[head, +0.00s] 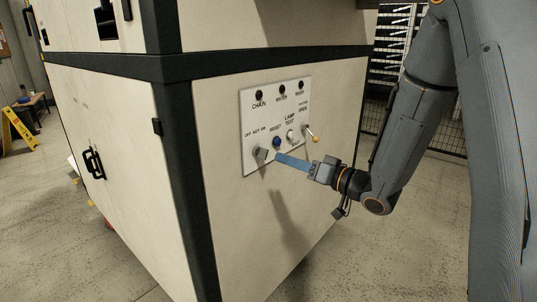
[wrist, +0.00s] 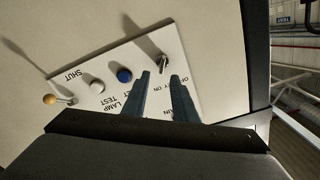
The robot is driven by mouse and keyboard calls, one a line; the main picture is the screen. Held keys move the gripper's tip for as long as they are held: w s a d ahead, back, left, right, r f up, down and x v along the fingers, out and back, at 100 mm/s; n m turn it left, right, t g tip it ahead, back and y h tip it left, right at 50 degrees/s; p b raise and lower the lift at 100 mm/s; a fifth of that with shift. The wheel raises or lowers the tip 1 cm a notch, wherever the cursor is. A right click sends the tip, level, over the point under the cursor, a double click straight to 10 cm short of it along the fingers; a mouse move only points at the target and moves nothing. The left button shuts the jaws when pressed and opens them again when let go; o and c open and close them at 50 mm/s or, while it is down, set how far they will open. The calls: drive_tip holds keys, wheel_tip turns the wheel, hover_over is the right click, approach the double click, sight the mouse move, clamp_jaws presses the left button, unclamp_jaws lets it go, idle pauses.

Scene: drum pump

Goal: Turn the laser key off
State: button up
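A white control panel (head: 252,105) is on the side of a cream cabinet. The laser key (head: 261,153) is a small metallic key in the switch at the panel's lower left, marked OFF, KEY and ON. My gripper (head: 277,157) reaches in from the right, its blue fingers just right of the key. In the wrist view my gripper (wrist: 160,77) is open, with a clear gap between the fingertips. The key (wrist: 163,63) stands just beyond that gap, and I see no finger closed on it. I cannot read the key's exact angle.
A blue reset button (head: 276,142), a white lamp-test button (head: 291,136) and a lever with an orange knob (head: 315,139) sit right of the key. Three dark lamps line the panel's top. The floor (head: 420,230) on the right is clear.

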sight(261, 153)
drive_tip(key=p+x, duration=0.1)
drive_tip(key=x, duration=0.6)
drive_tip(key=shift+a, duration=0.35)
drive_tip(key=shift+w+r, duration=0.1)
drive_tip(key=shift+r, duration=0.05)
clamp_jaws()
